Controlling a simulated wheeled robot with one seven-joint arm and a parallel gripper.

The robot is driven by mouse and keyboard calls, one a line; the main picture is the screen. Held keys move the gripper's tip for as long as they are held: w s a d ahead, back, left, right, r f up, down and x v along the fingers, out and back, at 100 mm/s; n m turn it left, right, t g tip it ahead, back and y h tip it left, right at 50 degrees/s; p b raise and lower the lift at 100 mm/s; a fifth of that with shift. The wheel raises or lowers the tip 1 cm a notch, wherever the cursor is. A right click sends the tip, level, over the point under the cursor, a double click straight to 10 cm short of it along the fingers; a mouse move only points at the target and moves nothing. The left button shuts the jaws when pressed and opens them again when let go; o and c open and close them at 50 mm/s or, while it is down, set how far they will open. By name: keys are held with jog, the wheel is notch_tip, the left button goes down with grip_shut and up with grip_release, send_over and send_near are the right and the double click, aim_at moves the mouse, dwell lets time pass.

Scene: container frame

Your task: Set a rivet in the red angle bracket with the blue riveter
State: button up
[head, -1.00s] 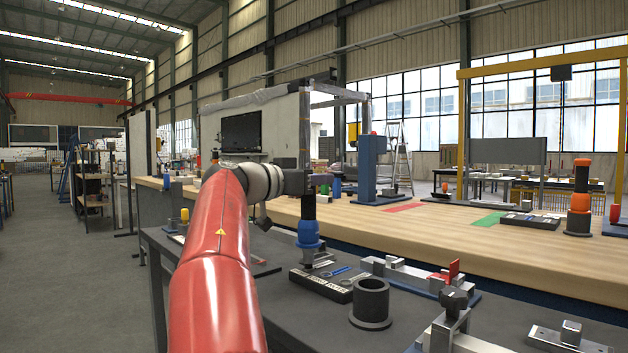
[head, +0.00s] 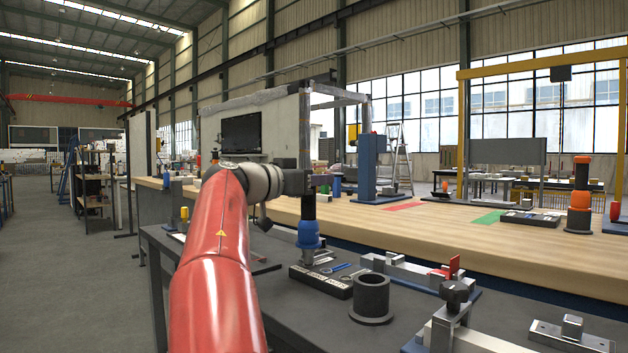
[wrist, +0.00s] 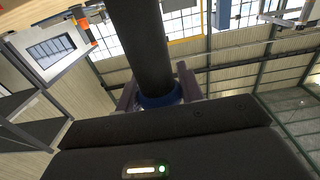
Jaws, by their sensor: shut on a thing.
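The black tray (head: 322,281) holds small tools. A dark hollow cylinder (head: 371,300) stands on the bench right of it. A clamp with a black knob (head: 454,300) is at front right. An orange tool (head: 579,205) stands on the wooden bench (head: 400,235) behind.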

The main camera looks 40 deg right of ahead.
jog(key=shift+r+p, duration=2.9)
jog(key=shift+r, duration=0.85)
